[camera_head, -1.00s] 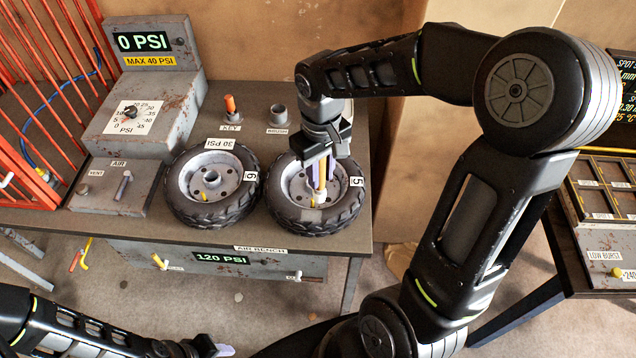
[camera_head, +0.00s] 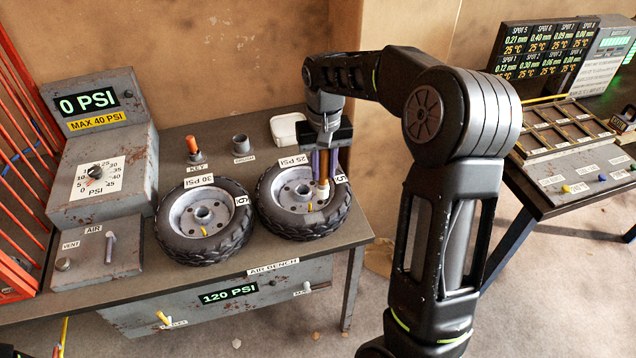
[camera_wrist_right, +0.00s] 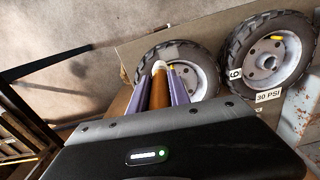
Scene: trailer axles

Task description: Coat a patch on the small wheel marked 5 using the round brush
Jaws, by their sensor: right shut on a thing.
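The small wheel marked 5 (camera_head: 272,215) lies flat on the bench, a black tyre around a grey hub with a yellow mark. My right gripper (camera_head: 324,174) is above its right side, shut on the round brush (camera_head: 323,191), which points down. The brush tip is at the right part of the hub; I cannot tell whether it touches. In the right wrist view, the brush (camera_wrist_right: 160,92) has a brown shaft and pale tip between purple fingers (camera_wrist_right: 161,88), with the wheel (camera_wrist_right: 203,75) beyond. My left gripper is out of view.
A wheel marked 6 (camera_head: 168,243) lies close to the left. Behind are an orange-handled key (camera_head: 192,145), the brush holder (camera_head: 240,147) and a pale dish (camera_head: 288,128). A pressure box (camera_head: 80,197) stands left; another table (camera_head: 545,205) is at right.

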